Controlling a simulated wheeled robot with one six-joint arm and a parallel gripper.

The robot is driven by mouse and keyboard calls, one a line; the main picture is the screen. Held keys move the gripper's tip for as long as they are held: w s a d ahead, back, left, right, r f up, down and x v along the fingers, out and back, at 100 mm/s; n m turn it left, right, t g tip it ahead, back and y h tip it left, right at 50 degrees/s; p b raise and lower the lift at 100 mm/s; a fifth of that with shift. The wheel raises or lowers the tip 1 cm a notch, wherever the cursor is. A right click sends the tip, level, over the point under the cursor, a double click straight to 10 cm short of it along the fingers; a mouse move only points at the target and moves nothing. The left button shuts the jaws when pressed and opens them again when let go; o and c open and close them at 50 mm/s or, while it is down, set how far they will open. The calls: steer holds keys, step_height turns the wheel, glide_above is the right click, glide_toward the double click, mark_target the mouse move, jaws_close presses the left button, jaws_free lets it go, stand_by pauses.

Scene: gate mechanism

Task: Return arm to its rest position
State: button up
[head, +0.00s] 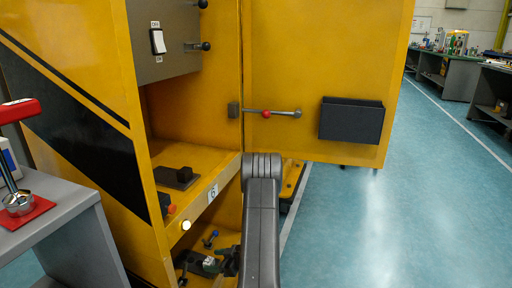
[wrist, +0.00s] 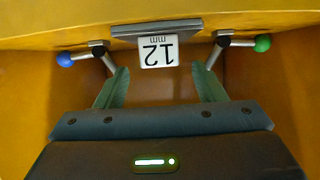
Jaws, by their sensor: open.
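My gripper (wrist: 160,88) is open in the wrist view, its two green fingers spread apart with nothing between them. The fingertips are close to a grey block with a white "12 mm" label (wrist: 158,52), which appears upside down. Metal levers reach out on both sides, one with a blue ball (wrist: 64,59), one with a green ball (wrist: 262,43). I cannot tell whether the fingers touch the levers.
The yellow door (head: 320,60) stands open behind my arm, with a red-knobbed rod (head: 282,113) and a dark pocket (head: 351,120). A grey table (head: 60,215) stands at the left. The floor (head: 410,220) at the right is clear.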

steer(key=shift+x, duration=1)
steer(key=shift+a, duration=0.2)
steer(key=shift+r, duration=0.2)
steer(key=shift+d+f, duration=0.1)
